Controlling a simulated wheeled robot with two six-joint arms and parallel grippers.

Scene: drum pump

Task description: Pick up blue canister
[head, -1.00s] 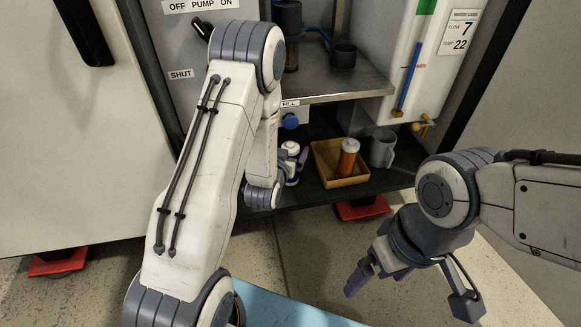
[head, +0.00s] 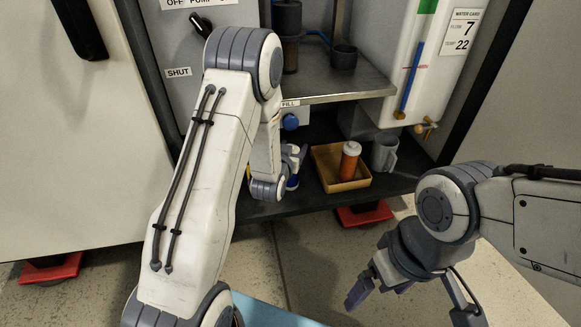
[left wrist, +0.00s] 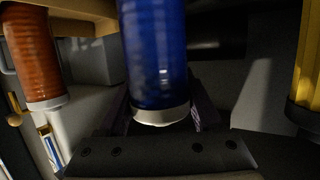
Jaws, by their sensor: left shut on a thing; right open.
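The blue canister (left wrist: 155,55) with a white cap stands between the fingers of my left gripper (left wrist: 163,108) in the left wrist view, and the jaws are shut on it. In the head view my left gripper (head: 294,160) is at the lower shelf, left of the yellow tray. There my wrist and fingers hide most of the canister, with a bit of blue (head: 293,183) showing. I cannot tell if its base touches the shelf. My right gripper (head: 372,285) is open and empty, in front of the cabinet.
An orange canister (head: 348,168) with a white cap stands in the yellow tray (head: 326,167). A grey mug (head: 384,152) is right of it. A yellow canister (left wrist: 308,60) is close on the other side in the left wrist view. The metal shelf (head: 340,88) is above.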

